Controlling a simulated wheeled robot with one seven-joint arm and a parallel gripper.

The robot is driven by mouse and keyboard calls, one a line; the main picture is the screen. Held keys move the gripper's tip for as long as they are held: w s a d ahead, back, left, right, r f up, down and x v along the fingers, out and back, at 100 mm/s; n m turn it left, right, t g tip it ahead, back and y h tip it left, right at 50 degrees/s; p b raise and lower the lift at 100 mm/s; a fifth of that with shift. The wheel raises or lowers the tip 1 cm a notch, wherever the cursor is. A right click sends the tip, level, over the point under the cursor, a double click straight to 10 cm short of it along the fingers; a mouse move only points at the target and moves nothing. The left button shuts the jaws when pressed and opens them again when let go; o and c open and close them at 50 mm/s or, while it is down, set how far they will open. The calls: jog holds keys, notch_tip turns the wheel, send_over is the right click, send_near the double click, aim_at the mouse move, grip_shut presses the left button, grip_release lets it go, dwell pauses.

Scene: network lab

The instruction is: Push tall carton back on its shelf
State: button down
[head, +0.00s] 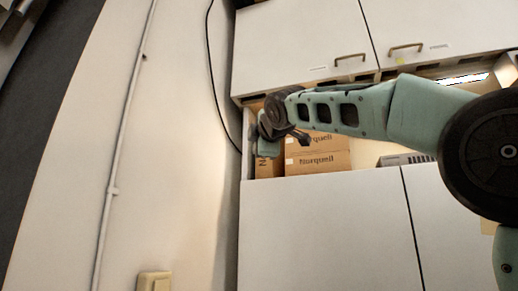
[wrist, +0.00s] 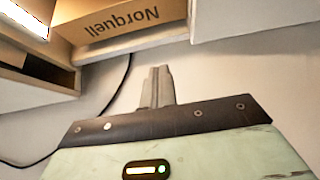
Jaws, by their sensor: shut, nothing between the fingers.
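Brown cartons marked Norquell stand in the open shelf bay between the upper and lower cabinets in the head view. A narrow carton (head: 265,168) stands at the bay's left end, partly hidden behind my gripper (head: 262,142). I cannot tell for certain whether it is the tall carton. To its right are stacked wider cartons (head: 318,162). In the wrist view a Norquell carton (wrist: 115,22) shows at the top, near the shelf's edge. My gripper (wrist: 158,72) is shut and empty, and in that view its fingertips appear below the carton, apart from it.
White cabinet doors (head: 300,50) with handles are above the bay, and lower white panels (head: 325,230) are below. A wall with a dark cable (head: 212,70) is close on the left. A grey device (head: 405,159) sits right of the cartons.

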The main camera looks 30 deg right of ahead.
aim_at(261, 164)
jog(key=shift+s+d+p+x, duration=0.15)
jog(key=shift+d+p+x, duration=0.5)
jog(key=shift+x, duration=1.15)
jog(key=shift+s+d+p+x, duration=0.1)
jog(key=shift+d+p+x, duration=0.1)
jog(key=shift+p+x, duration=1.2)
jog(key=shift+s+d+p+x, duration=0.15)
jog(key=shift+d+p+x, duration=0.25)
jog(key=shift+x, duration=1.8)
jog(key=shift+w, duration=0.1)
jog(key=shift+d, duration=0.1)
jog(key=d+p, duration=0.1)
jog(key=w+d+p, duration=0.1)
jog(key=d, duration=0.1)
jog(key=shift+w+r, duration=0.1)
jog(key=shift+w, duration=0.15)
